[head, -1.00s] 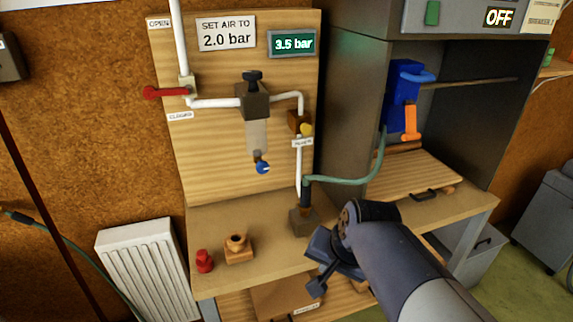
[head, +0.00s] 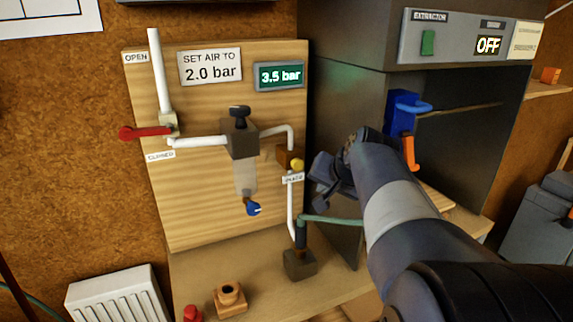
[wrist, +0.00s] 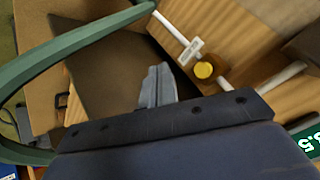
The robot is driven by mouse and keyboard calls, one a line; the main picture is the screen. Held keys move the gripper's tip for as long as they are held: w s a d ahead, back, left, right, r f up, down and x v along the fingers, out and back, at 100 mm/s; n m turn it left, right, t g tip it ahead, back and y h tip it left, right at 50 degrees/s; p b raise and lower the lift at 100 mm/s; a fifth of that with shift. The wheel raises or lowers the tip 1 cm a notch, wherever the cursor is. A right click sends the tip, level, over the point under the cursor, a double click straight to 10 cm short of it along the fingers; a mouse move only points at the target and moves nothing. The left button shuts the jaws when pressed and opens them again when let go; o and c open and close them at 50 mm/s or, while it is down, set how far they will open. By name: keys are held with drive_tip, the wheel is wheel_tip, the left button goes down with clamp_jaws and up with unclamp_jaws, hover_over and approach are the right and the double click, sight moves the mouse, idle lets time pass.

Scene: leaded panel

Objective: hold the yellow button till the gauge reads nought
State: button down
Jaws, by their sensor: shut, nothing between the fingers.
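The yellow button (head: 297,165) sits on a small brown block on the pipe of the wooden panel, above a small label. It also shows in the wrist view (wrist: 203,70), up and to the right of the gripper. The gauge (head: 280,75) is a green display that reads 3.5 bar. My gripper (head: 318,200) is to the right of the button, near it but apart. In the wrist view its fingers (wrist: 158,85) are together with nothing between them.
A green hose (head: 335,220) runs from the pipe's foot past my gripper and looms large in the wrist view. The dark extractor cabinet (head: 345,90) stands to the right.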

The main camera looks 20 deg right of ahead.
drive_tip(key=shift+w, duration=0.15)
drive_tip(key=p, duration=0.3)
approach(299, 169)
drive_tip(key=shift+w+d+f, duration=0.1)
drive_tip(key=shift+w+f, duration=0.35)
drive_tip(key=shift+f, duration=0.35)
drive_tip(key=shift+w+d+f, duration=0.1)
drive_tip(key=shift+w+f, duration=0.35)
drive_tip(key=shift+f, duration=0.4)
drive_tip(key=shift+w+d+f, duration=0.1)
drive_tip(key=shift+w+f, duration=0.35)
drive_tip(key=shift+f, duration=0.35)
drive_tip(key=shift+w+a+p, duration=0.1)
drive_tip(key=shift+w+p, duration=0.25)
drive_tip(key=shift+w, duration=0.05)
drive_tip(key=shift+w, duration=0.55)
idle(2.1)
drive_tip(key=shift+s, duration=0.1)
idle(1.2)
drive_tip(key=shift+s, duration=0.9)
